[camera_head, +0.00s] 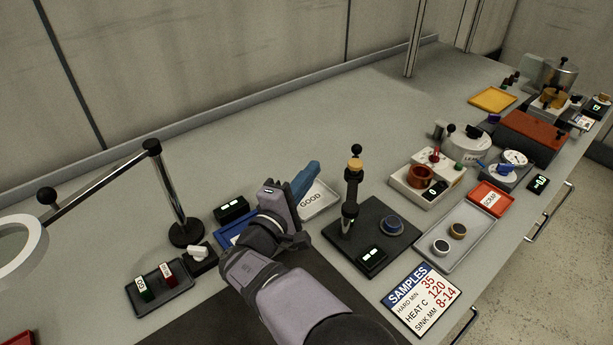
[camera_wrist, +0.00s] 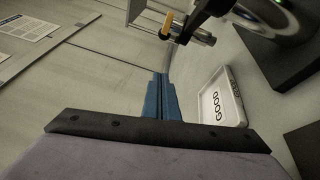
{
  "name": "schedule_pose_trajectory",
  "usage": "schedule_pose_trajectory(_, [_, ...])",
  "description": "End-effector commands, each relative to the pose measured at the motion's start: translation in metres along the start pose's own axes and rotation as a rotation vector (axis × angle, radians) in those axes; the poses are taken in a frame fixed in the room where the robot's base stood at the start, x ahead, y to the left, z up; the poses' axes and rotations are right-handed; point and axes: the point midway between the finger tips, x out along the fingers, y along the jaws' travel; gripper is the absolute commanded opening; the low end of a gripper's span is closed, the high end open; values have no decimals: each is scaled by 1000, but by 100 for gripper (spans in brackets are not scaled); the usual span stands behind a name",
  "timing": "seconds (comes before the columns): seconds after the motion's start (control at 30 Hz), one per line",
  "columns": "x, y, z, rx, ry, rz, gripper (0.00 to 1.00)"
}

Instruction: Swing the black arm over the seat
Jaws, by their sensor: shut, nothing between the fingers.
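A black upright stand with a brass-coloured collar and a black ball knob (camera_head: 353,185) rises from a dark base plate (camera_head: 340,233). A round blue-grey seat (camera_head: 391,225) sits on the plate to the right of the stand. I cannot clearly make out a separate black arm; part of the stand shows at the top of the wrist view (camera_wrist: 185,25). My gripper (camera_head: 307,177) has blue fingers, shut and empty, to the left of the stand and apart from it. The fingers also show in the wrist view (camera_wrist: 160,90).
A small display (camera_head: 371,257) sits on the base plate. A grey tray (camera_head: 455,238) holds two round samples. A magnifier lamp (camera_head: 172,195) stands left. The back of the bench is clear.

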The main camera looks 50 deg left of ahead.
Motion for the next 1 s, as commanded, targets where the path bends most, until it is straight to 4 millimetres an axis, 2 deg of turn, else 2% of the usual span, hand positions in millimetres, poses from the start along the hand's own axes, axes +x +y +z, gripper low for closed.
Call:
schedule_pose_trajectory(0.1, [22,1,1,-2,-3,0,0])
schedule_pose_trajectory(0.4, [66,1,1,-2,-2,0,0])
schedule_pose_trajectory(0.7, [70,2,28,-3,-1,0,0])
schedule_pose_trajectory(1.0, [72,0,39,-1,0,0,0])
